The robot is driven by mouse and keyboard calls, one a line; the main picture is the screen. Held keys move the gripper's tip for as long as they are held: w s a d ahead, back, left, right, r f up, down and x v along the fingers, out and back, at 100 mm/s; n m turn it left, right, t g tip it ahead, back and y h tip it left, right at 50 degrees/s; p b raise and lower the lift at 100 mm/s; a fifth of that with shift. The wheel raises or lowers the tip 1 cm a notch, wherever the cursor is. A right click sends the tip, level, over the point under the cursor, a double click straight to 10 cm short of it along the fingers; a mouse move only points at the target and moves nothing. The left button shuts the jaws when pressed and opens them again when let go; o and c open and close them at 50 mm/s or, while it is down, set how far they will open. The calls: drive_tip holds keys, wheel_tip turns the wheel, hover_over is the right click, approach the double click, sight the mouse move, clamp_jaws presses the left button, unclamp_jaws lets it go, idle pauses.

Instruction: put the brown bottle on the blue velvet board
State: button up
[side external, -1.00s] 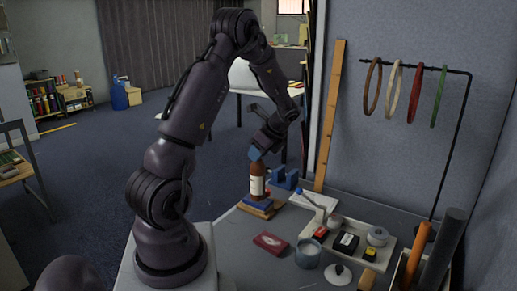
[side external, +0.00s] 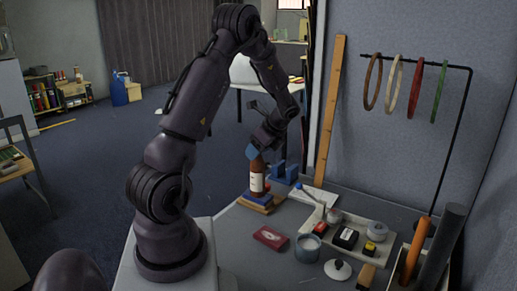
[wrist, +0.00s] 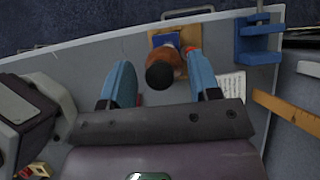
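The brown bottle (side external: 257,178), with a white label, stands upright on the blue velvet board (side external: 259,197). In the wrist view the dark top of the bottle (wrist: 160,74) shows between my two blue fingers, and a bit of the blue board (wrist: 167,40) shows behind it. My gripper (side external: 256,153) is at the bottle's upper end. It is open in the wrist view (wrist: 162,82), with a clear gap on the left of the bottle. The right finger is close to the bottle; I cannot tell if they touch.
A wooden base (side external: 256,208) lies under the board. A blue stand (side external: 285,173) is just behind the bottle. A maroon box (side external: 270,238), a grey-blue cup (side external: 308,247) and a tray (side external: 385,245) with small items stand nearer. A rack with rings (side external: 462,120) rises at the right.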

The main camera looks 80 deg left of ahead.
drive_tip(key=v, duration=1.3)
drive_tip(key=s+d+r+n+t+h, duration=0.1)
drive_tip(key=s+d+r+n+t, duration=0.1)
drive_tip(key=d, duration=0.8)
drive_tip(key=s+d+r+n+t+h, duration=0.2)
drive_tip(key=s+d+n+t, duration=0.1)
drive_tip(key=d, duration=0.7)
drive_tip(key=s+d+r+n+t+h, duration=0.1)
drive_tip(key=d+n+t, duration=0.3)
drive_tip(key=d, duration=0.7)
drive_tip(key=shift+s+r+t+h, duration=0.3)
drive_tip(key=shift+s+r+t, duration=0.3)
drive_tip(key=shift+s+r, duration=0.2)
